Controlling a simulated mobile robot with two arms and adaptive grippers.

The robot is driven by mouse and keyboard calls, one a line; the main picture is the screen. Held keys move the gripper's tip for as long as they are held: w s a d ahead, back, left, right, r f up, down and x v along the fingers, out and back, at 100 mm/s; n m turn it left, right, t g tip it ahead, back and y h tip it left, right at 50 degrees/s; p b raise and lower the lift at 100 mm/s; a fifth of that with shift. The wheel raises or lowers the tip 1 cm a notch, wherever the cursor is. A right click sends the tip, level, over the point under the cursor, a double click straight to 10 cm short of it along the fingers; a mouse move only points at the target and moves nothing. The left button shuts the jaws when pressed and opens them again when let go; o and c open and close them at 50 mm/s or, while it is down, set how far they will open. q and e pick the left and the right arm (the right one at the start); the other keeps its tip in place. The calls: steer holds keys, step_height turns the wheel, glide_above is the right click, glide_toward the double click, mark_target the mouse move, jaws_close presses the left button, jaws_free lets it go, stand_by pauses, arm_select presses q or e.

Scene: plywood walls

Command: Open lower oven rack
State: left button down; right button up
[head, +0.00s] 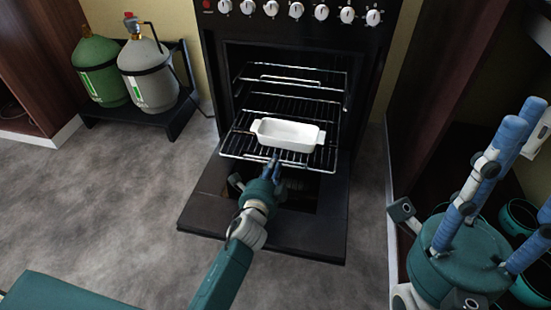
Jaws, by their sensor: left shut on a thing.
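The oven (213,60) stands ahead with its door (206,210) folded down flat toward me. The lower wire rack (247,145) extends forward out of the oven opening, over the door. A white rectangular dish (288,134) with end handles sits upright on it. The upper rack (300,76) is inside the oven. My left gripper (274,164) is shut on the front bar of the lower rack, near its middle and just in front of the dish. The fingertips are small in the picture.
Green (100,70) and grey (148,76) gas cylinders stand on a dark low stand (180,120) at the left. Brown cabinets flank the scene, with an open dark one (440,90) at the right. The grey floor (120,200) left of the door is clear.

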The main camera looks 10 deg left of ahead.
arm_select(q)
steer(key=shift+s+a+r, duration=0.1)
steer(key=shift+s+a, duration=0.05)
steer(key=shift+a, duration=0.25)
steer(key=shift+s+a+r, duration=0.1)
steer(key=shift+a, duration=0.3)
steer(key=c, duration=1.8)
jaws_free()
steer(key=shift+a, duration=0.15)
steer(key=shift+o, duration=0.2)
steer(key=shift+s+f, duration=0.1)
steer(key=shift+d, duration=0.2)
steer(key=shift+s+d+f, duration=0.1)
steer(key=shift+s, duration=0.05)
steer(key=shift+s, duration=0.25)
steer(key=s+r, duration=0.2)
steer(key=s, duration=0.9)
steer(key=shift+r, duration=0.4)
